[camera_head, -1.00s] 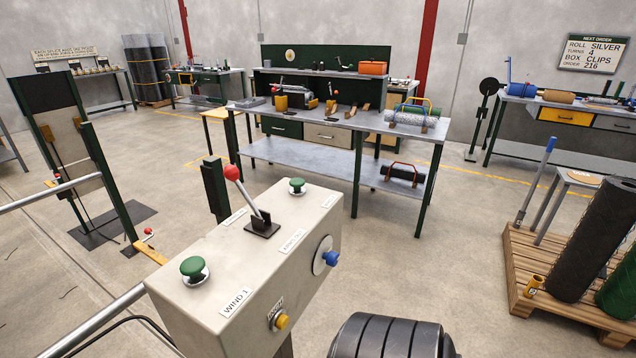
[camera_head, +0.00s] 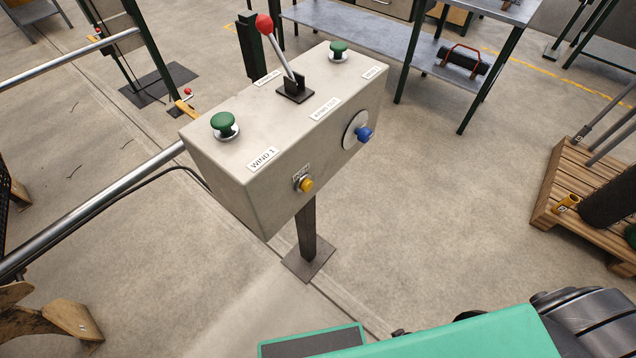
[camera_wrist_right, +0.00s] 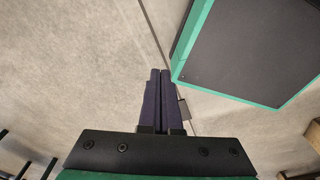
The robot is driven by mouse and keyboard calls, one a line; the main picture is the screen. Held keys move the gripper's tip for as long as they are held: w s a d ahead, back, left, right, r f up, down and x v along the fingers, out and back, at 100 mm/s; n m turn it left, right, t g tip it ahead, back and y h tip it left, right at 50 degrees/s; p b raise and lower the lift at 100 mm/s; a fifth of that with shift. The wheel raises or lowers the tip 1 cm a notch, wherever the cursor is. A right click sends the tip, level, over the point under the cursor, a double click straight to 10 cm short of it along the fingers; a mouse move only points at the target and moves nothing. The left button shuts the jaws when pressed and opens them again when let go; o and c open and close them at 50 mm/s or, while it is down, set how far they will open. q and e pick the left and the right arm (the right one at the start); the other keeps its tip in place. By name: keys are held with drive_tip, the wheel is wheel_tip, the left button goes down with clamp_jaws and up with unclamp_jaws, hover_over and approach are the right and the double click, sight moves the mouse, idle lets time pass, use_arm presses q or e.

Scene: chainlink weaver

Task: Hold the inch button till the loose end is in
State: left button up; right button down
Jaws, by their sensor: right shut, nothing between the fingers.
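The inch button is a yellow push button (camera_head: 306,185) on the front face of a beige control box (camera_head: 230,185), under a small label that is hard to read. My right gripper (camera_wrist_right: 160,74) shows in the right wrist view with its dark fingers shut together and empty, above bare floor. It is apart from the button, which is not in that view. In the head view my green and black right arm lies along the bottom right, and its fingertips are not visible. My left gripper is not in view. I cannot make out a loose end.
The box also carries green buttons (camera_head: 225,123), a red-topped lever (camera_head: 271,45) and a blue knob (camera_head: 363,134), and stands on a post (camera_head: 309,232). Metal rails (camera_head: 120,190) run at left. A pallet (camera_head: 560,190) stands at right. The floor between is clear.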

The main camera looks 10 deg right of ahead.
drive_tip(key=w+d+r+n+t+b, duration=0.1)
drive_tip(key=w+d+r+t, duration=0.2)
drive_tip(key=w, duration=0.4)
drive_tip(key=w+d+r+n+t, duration=0.15)
drive_tip(key=w+r, duration=0.25)
drive_tip(key=w, duration=0.4)
drive_tip(key=w+d+r+t+b, duration=0.1)
drive_tip(key=w+d+r+t, duration=0.25)
drive_tip(key=w, duration=0.35)
drive_tip(key=w+a+r+n+t+y, duration=0.2)
drive_tip(key=w+r+y, duration=0.1)
drive_tip(key=w+r, duration=0.3)
drive_tip(key=w+a+r+n+t+y, duration=0.1)
drive_tip(key=w+r+n+t+y, duration=0.2)
drive_tip(key=r, duration=0.5)
drive_tip(key=w+a+r+n+g+y+b, duration=0.15)
drive_tip(key=a+r+n+y, duration=0.35)
drive_tip(key=r, duration=0.5)
drive_tip(key=s+a+r+n+g+y+b, duration=0.1)
drive_tip(key=s+a+r+n+g+y, duration=0.5)
drive_tip(key=s+a+r+n+g, duration=0.4)
drive_tip(key=shift+a+r+n+g, duration=0.4)
drive_tip(key=shift+r+n+g, duration=0.35)
drive_tip(key=shift+r+n, duration=0.25)
